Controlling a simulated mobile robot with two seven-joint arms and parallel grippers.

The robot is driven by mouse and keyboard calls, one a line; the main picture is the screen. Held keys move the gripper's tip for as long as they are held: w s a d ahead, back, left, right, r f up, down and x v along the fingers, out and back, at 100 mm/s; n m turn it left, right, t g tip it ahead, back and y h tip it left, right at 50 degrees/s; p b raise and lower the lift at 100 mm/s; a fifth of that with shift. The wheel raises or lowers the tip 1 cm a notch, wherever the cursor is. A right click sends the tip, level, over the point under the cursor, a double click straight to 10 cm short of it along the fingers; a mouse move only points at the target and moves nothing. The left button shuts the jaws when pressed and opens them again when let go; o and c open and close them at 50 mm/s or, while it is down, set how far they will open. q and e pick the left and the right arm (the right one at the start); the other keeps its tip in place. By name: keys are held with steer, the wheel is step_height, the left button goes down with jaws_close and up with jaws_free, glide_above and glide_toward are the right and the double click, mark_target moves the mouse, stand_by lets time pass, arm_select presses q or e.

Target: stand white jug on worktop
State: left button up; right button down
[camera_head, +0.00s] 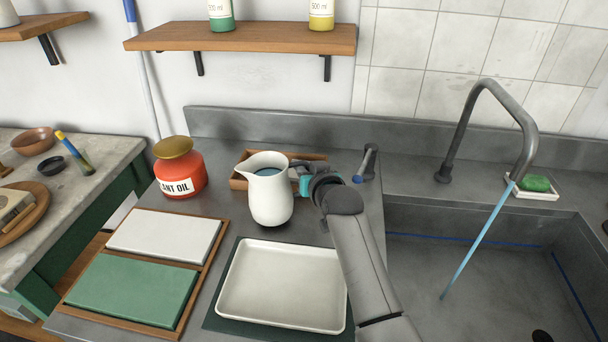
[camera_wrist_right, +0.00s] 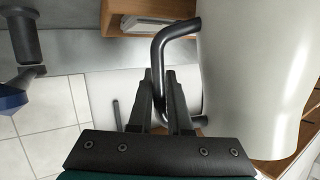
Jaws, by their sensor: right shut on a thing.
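The white jug (camera_head: 270,204) is upright over the grey worktop (camera_head: 215,240), behind the white tray, with bluish liquid inside its mouth. I cannot tell whether its base touches the worktop. My right gripper (camera_head: 304,179) is at the jug's right side. In the right wrist view my right gripper (camera_wrist_right: 160,92) has its fingers closed on the jug's dark handle (camera_wrist_right: 176,34), beside the white jug body (camera_wrist_right: 255,70). My left gripper is not in view.
A red plant oil jar (camera_head: 180,172) stands left of the jug, and a wooden box (camera_head: 239,183) lies behind it. In front are a white tray (camera_head: 282,286) and a wooden-framed board (camera_head: 190,266). The sink (camera_head: 480,280) with running tap (camera_head: 528,140) is at right.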

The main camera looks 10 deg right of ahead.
steer(key=shift+f, duration=0.6)
steer(key=c, duration=1.2)
jaws_free()
steer(key=shift+f, duration=0.2)
steer(key=shift+c, duration=0.2)
steer(key=o, duration=0.4)
steer(key=shift+r, duration=0.15)
steer(key=p+v, duration=0.2)
steer(key=v, duration=1)
steer(key=shift+p, duration=0.35)
